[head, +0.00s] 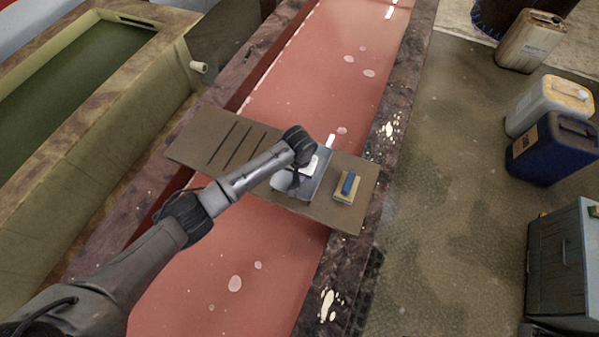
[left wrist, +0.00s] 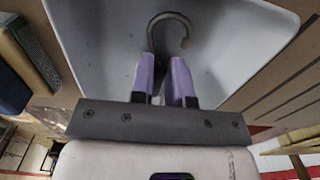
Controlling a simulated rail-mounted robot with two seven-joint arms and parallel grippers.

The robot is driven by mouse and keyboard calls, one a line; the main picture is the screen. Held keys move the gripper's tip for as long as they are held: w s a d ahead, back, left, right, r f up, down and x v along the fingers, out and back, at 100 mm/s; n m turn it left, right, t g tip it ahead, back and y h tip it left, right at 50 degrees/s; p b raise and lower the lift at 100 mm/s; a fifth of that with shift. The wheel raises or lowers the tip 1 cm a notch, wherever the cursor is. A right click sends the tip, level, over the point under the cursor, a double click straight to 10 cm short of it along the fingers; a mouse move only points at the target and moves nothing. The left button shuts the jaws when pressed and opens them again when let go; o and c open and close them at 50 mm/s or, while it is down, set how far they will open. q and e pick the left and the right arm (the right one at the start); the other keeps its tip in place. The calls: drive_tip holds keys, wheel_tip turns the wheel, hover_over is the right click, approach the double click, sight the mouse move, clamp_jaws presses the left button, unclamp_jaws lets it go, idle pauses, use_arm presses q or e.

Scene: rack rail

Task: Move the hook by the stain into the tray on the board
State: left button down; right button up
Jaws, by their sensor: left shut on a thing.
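The tray (head: 322,184) is a pale grey shallow container on the brown board (head: 205,133), partly hidden by my left arm in the head view. In the left wrist view the tray (left wrist: 235,45) fills most of the upper picture. My left gripper (left wrist: 164,75), with purple fingers, is shut on a dark metal hook (left wrist: 151,32). The hook's curved end points away from the fingers and shows against the tray's inside. I cannot tell whether it touches the tray floor. In the head view the hook is hidden. My right gripper is not in view.
A blue and yellow block (head: 347,187) lies on the board right of the tray; dark slots cut its left part. The board spans a red-filled trough (head: 270,240). Pale stains (head: 328,304) mark its stone edge. Jerrycans (head: 553,147) and a grey cabinet (head: 562,265) stand right.

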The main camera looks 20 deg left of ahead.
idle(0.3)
use_arm(q)
drive_tip(key=c, duration=1.1)
unclamp_jaws()
drive_tip(key=shift+f, duration=0.1)
wheel_tip(320, 180, up, 12)
drive_tip(key=shift+p, duration=0.35)
